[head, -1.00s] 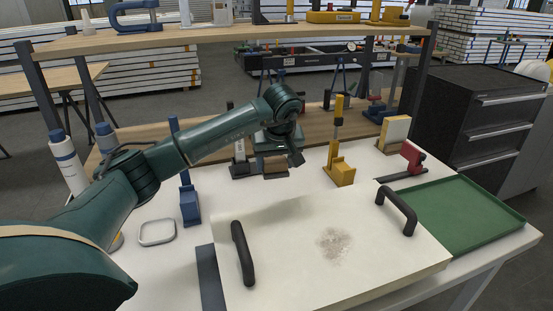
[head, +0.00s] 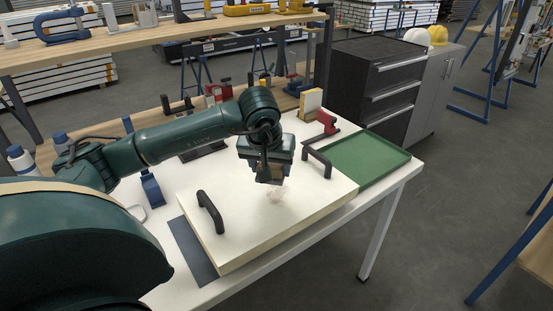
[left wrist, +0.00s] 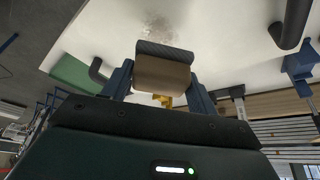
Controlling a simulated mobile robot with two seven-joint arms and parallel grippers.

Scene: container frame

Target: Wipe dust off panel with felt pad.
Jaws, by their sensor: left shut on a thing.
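The white panel (head: 240,222) lies on the table with two black handles (head: 211,212) (head: 318,162). A greyish dust patch (head: 276,194) lies on it between the handles and also shows in the left wrist view (left wrist: 160,26). My left gripper (head: 268,168) is over the panel, just behind the dust. It is shut on the felt pad (left wrist: 163,74), a brown block with a dark grey felt face, held between both fingers. The pad partly shows in the head view (head: 268,177). I cannot tell whether it touches the panel. My right gripper is not in view.
A green tray (head: 370,158) sits right of the panel. A dark strip (head: 193,251) lies along its left side. A wooden shelf (head: 180,30) spans the back. The right floor is open.

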